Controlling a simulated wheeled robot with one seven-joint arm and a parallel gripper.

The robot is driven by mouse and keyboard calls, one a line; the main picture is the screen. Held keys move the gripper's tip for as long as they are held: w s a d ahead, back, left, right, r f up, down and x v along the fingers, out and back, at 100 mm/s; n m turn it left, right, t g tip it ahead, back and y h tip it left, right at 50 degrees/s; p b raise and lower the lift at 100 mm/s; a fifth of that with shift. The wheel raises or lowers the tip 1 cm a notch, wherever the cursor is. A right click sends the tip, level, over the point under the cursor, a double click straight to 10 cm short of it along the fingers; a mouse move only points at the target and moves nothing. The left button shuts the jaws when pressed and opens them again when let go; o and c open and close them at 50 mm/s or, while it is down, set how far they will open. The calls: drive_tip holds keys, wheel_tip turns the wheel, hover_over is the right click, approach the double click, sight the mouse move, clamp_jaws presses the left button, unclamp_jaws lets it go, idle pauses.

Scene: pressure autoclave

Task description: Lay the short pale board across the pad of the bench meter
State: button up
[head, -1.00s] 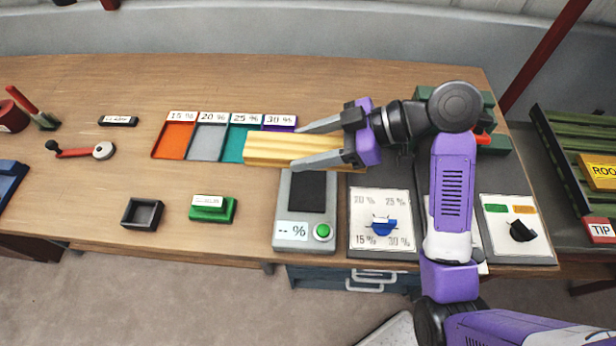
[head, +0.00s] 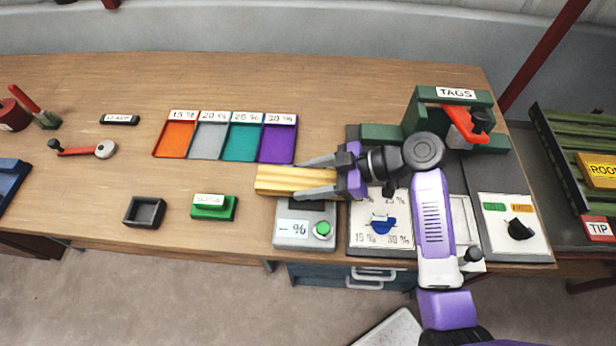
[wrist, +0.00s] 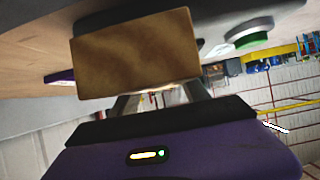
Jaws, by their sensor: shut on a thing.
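The short pale board (head: 284,180) is held crosswise in the head view, its long side running left to right. My gripper (head: 308,178) is shut on the board, one finger along each long side. The bench meter (head: 291,231) lies below and partly behind the board, with its display reading "-- %" and its green button in view. The board and gripper hide most of the meter's dark pad; I cannot tell whether the board touches it. In the wrist view the board's end face (wrist: 136,54) fills the upper middle, in front of the fingers.
Orange, grey, teal and purple trays (head: 263,141) with percent labels lie behind the board. A dial panel (head: 381,228) is right of the meter. A green block (head: 213,207) and a small dark open box (head: 144,211) are left. A green TAGS stand (head: 455,96) is back right.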

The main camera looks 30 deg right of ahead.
drive_tip(key=shift+f, duration=0.1)
drive_tip(key=o, duration=1.6)
drive_tip(key=shift+o, duration=0.2)
drive_tip(key=b+v, duration=0.1)
drive_tip(key=v, duration=1.1)
drive_tip(key=shift+b, duration=0.3)
